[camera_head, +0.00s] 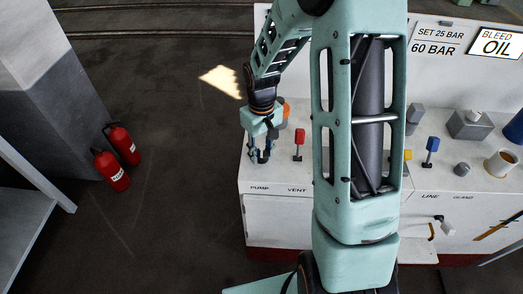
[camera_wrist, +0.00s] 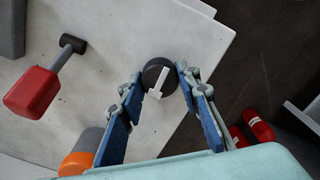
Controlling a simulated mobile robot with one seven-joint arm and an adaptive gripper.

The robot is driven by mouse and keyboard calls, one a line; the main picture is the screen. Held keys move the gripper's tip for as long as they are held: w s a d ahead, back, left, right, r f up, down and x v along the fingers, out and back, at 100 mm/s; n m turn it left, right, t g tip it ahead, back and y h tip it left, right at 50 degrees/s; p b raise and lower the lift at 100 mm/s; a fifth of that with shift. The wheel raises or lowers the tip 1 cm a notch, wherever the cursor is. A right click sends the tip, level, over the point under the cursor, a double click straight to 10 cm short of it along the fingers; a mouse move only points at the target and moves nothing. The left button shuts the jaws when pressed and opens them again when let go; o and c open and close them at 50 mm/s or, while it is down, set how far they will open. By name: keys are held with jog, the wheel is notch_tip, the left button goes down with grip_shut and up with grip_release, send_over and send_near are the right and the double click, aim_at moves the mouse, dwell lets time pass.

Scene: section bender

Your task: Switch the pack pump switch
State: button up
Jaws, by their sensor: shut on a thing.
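The pump switch is a round dark knob (camera_wrist: 151,73) with a white pointer mark, on the white panel top near its edge. In the wrist view it sits between the tips of my gripper's blue fingers (camera_wrist: 158,76), which are shut on it. The pointer slants from lower left to upper right in that view. In the head view my gripper (camera_head: 261,157) points down at the panel's left end, just behind the "PUMP" label (camera_head: 260,188). There the knob is mostly hidden by the fingers.
A red-handled lever (camera_head: 299,143) stands right of my gripper, above the "VENT" label; it also shows in the wrist view (camera_wrist: 35,92). A grey and orange cylinder (camera_wrist: 80,155) is close behind the gripper. A blue lever (camera_head: 431,147) is farther right. Fire extinguishers (camera_head: 112,170) stand on the floor left.

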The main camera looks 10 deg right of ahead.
aim_at(262, 153)
dwell(0.4)
jog(key=o, duration=1.2)
jog(key=shift+c, duration=0.2)
notch_tip(262, 153, up, 12)
